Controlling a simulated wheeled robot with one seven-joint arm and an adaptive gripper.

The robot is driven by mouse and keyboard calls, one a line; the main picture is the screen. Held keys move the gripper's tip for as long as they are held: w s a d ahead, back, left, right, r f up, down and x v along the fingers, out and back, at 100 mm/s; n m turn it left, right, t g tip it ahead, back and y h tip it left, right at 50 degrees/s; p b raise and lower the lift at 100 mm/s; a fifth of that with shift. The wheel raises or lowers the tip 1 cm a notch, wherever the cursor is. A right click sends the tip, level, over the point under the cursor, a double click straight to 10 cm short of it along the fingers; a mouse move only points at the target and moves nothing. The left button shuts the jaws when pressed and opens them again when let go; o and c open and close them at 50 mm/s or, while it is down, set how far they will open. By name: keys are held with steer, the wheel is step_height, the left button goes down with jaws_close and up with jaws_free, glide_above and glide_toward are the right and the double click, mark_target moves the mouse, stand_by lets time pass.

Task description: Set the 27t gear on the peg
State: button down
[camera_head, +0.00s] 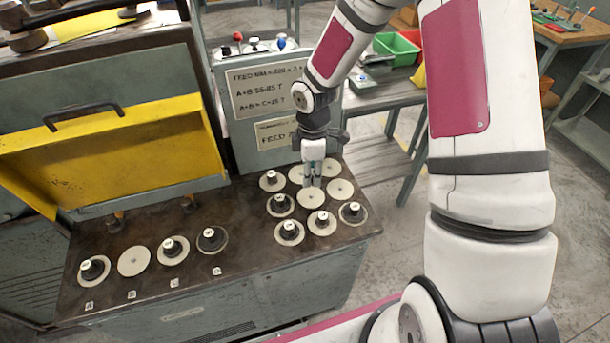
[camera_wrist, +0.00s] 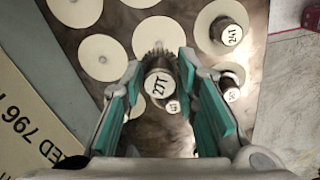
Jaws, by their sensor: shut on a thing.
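The 27t gear (camera_wrist: 160,82) has a pale hub cap marked 27T and a dark toothed rim, and sits between the fingers in the wrist view. My gripper (camera_head: 313,182) is shut on its hub, over the right-hand group of pale discs. In the wrist view my gripper (camera_wrist: 163,95) has a green-sided finger on each side of the hub. I cannot tell how high the gear is above the discs. At the front left, the pale disc at label B (camera_head: 134,261) is bare, with no gear; a peg there is too small to make out.
Gears stand at A (camera_head: 95,269), C (camera_head: 173,250) and D (camera_head: 212,239). Several more gears, including a 24T (camera_wrist: 230,34), stand on discs near my gripper. A sign panel (camera_head: 265,100) rises behind, and a yellow guard (camera_head: 120,150) stands at the back left.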

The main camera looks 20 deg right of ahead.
steer(key=shift+w+d+f+b, duration=0.15)
steer(key=shift+f+b, duration=0.9)
steer(key=shift+f, duration=0.9)
steer(key=shift+f+b, duration=0.5)
steer(key=shift+f, duration=0.65)
steer(key=shift+f, duration=0.6)
steer(key=c, duration=1.2)
jaws_free()
step_height(320, 180, up, 12)
steer(key=shift+f, duration=0.1)
steer(key=r+p, duration=0.1)
steer(key=r, duration=0.1)
steer(key=r+p, duration=0.1)
steer(key=r, duration=0.1)
steer(key=shift+s+r+p, duration=0.2)
steer(key=shift+r+p, duration=0.05)
steer(key=shift+p, duration=0.1)
step_height(320, 180, up, 9)
steer(key=p, duration=0.4)
glide_above(311, 195)
steer(key=shift+f, duration=0.15)
steer(key=shift+s, duration=0.1)
